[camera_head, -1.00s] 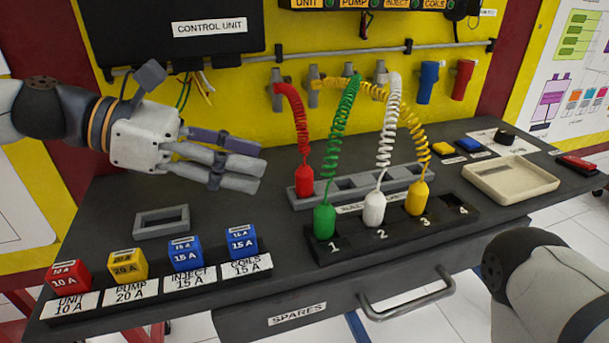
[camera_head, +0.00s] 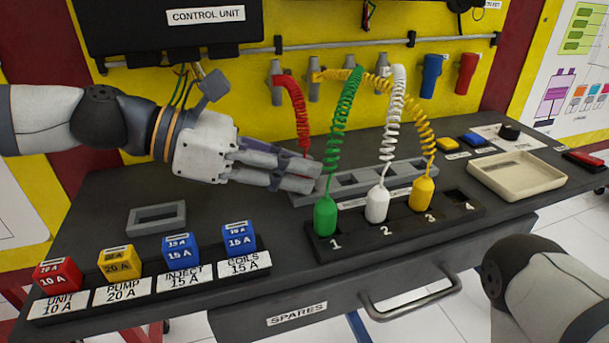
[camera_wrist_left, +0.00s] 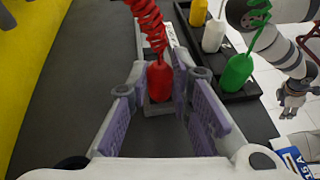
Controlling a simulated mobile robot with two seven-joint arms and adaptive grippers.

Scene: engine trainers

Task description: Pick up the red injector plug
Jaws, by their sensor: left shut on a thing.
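The red injector plug (camera_wrist_left: 160,80) stands upright between the fingertips of my left gripper (camera_wrist_left: 158,90) in the wrist view, at the end slot of the grey rack (camera_wrist_left: 157,107). In the head view my left gripper (camera_head: 312,176) reaches in from the left, low over the rack's left end. Its fingers hide the plug there; only the red coiled cord (camera_head: 297,105) shows above them. My left gripper is shut on the red plug.
Green (camera_head: 325,214), white (camera_head: 377,204) and yellow (camera_head: 423,194) plugs stand in the black numbered block (camera_head: 355,236) just in front of the rack. Slot 4 is empty. Coloured fuses stand at front left. A cream tray (camera_head: 516,190) lies at right.

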